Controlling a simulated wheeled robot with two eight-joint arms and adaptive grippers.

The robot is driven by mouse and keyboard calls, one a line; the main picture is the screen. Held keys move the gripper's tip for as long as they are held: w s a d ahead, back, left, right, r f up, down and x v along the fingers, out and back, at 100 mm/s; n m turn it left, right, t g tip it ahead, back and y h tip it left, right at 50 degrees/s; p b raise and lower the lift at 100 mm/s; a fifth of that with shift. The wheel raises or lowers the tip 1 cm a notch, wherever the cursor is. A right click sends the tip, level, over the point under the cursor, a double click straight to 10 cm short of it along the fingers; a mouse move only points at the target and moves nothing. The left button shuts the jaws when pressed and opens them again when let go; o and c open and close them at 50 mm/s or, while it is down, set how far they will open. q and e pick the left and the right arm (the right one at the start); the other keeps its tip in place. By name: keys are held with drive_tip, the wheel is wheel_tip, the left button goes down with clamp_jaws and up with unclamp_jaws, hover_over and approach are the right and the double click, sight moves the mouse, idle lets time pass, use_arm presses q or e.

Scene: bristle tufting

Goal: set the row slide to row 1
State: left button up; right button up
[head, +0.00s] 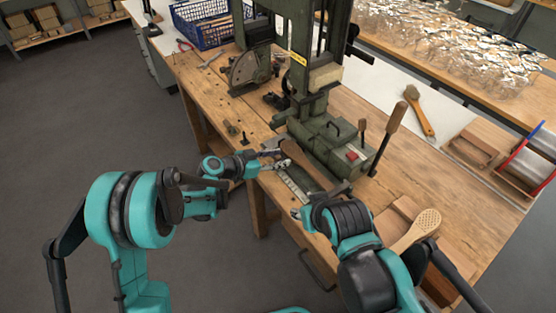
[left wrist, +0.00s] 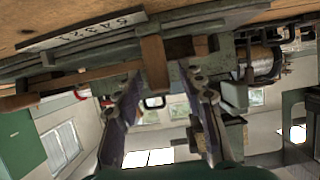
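The green tufting machine (head: 325,140) stands on the wooden bench. A pale row scale (head: 297,187) lies along its base, left of a long brown wooden piece (head: 312,163). In the left wrist view the number plate (left wrist: 85,33) appears upside down. My left gripper (head: 281,158) is at the machine's front left, beside the wooden piece. In the left wrist view its fingers (left wrist: 160,74) are spread apart, with a small upright wooden block (left wrist: 155,60) between or just beyond the tips; contact is unclear. My right gripper (head: 299,213) is near the bench's front edge, mostly hidden by its arm.
A wooden-handled lever (head: 390,128) stands right of the machine. A perforated wooden paddle (head: 418,230) and wooden blocks lie at the right front. A blue crate (head: 203,22) sits at the back left. Small parts lie left of the machine.

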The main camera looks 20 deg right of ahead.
use_arm(q)
clamp_jaws()
drive_tip(key=w, duration=0.1)
drive_tip(key=w+a, duration=0.1)
drive_tip(key=w, duration=0.2)
drive_tip(key=shift+w+a, duration=0.3)
unclamp_jaws()
drive_tip(key=v, duration=1.2)
